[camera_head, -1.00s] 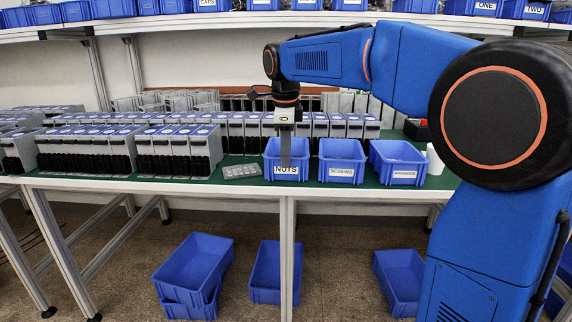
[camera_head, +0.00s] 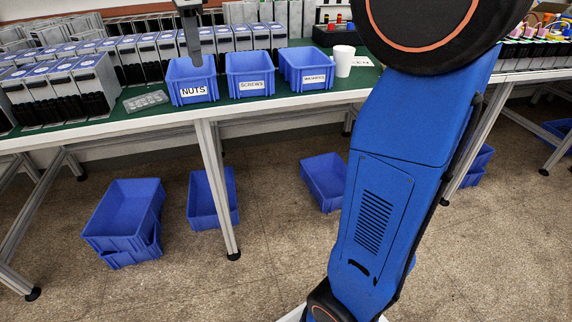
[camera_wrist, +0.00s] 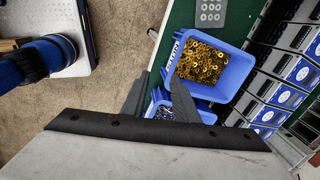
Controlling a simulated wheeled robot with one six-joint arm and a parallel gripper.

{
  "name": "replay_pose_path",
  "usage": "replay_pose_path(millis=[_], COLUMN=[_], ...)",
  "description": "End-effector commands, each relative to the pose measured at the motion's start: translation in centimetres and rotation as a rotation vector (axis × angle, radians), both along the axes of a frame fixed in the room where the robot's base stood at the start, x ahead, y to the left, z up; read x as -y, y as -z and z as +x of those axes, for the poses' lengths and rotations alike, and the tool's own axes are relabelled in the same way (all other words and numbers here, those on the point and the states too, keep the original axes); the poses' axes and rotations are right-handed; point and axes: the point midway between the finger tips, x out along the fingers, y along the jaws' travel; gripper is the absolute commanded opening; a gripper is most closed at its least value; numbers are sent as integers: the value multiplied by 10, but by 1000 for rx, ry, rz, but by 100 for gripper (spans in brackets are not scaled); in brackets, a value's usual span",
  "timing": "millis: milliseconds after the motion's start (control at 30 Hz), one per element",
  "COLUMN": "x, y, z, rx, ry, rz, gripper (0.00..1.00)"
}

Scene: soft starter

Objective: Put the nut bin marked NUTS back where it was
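The blue bin marked NUTS (camera_head: 193,93) stands on the green table top, leftmost of three blue bins. In the wrist view the same bin (camera_wrist: 236,68) shows brass nuts inside and its label side towards the left. My gripper (camera_head: 196,62) points down at the NUTS bin in the head view, its lower end overlapping the bin's opening. In the wrist view my gripper (camera_wrist: 160,74) has its two fingers apart, near the bin's label side. I cannot tell whether a finger touches the wall. Nothing is visible held between them.
The SCREWS bin (camera_head: 252,86) stands close on the right, then the WASHERS bin (camera_head: 308,78) and a white cup (camera_head: 342,62). A grey tray (camera_head: 145,101) lies to the left. Rows of grey units (camera_head: 92,90) stand left and behind. Empty blue bins (camera_head: 125,210) sit on the floor.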

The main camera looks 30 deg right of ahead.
Motion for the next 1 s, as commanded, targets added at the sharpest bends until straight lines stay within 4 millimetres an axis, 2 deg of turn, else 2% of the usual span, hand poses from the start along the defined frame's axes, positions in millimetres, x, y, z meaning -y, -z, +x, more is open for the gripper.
replay_pose_path(millis=[33, 367, 567, 800, 1000], x=[8, 44, 60, 73, 78], y=[5, 64, 114, 185, 233], z=[-18, -121, -184, -254, -292], rx=[10, 76, 113, 148, 159], ry=[-69, -619, -944, -1321, -1548], rz=[-8, -104, -191, -321, -416], gripper=[27, 27, 27, 27, 27])
